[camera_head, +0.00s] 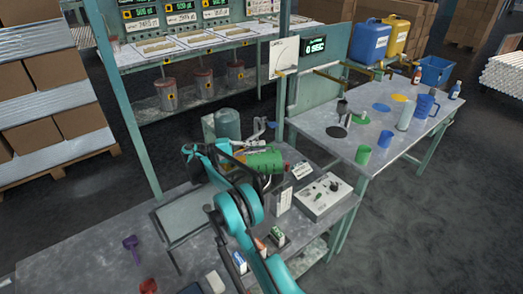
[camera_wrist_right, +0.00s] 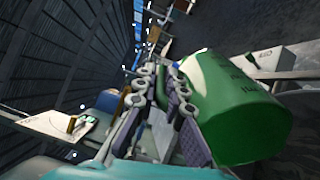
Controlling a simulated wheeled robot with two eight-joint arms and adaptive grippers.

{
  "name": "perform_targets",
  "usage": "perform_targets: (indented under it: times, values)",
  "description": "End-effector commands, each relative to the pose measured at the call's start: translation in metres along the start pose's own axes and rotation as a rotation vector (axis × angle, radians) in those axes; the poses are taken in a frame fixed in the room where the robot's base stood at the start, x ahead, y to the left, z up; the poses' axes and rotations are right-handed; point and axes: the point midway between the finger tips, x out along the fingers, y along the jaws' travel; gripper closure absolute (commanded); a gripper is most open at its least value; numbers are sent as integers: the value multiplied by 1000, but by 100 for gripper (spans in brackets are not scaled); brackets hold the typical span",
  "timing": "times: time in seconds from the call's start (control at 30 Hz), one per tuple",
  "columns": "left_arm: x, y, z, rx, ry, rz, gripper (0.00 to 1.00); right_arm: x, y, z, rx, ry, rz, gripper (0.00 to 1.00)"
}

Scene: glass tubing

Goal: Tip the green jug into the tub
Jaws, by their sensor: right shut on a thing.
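The green jug (camera_head: 264,161) is held in the air over the near bench, lying tilted on its side. My right gripper (camera_head: 238,150) is at its left end, partly hidden by my teal arm. In the right wrist view the jug (camera_wrist_right: 235,105) fills the right side, with dark lettering on it. The right gripper's fingers (camera_wrist_right: 162,88) are closed around its green handle. A teal round container (camera_head: 228,124) stands just behind the jug. A blue open bin (camera_head: 436,71) is at the far right. I cannot tell which is the tub. My left gripper is out of view.
A white control box (camera_head: 323,196) stands on the near bench, right of the jug. The side table (camera_head: 340,145) holds green and blue cups, a blue pitcher (camera_head: 425,105) and bottles. A teal post rises behind the jug.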

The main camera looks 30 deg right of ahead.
Motion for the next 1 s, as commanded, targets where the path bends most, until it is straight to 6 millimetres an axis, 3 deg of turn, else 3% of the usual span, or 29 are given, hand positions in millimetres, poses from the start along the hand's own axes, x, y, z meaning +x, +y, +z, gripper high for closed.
perform_targets:
  times: [0.5, 1.0]
  values:
    - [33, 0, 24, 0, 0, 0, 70, -34, -2, 0, 0, -46, 234, 100]
    - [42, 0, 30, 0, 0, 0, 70, -47, 4, 1, 1, -65, 329, 100]
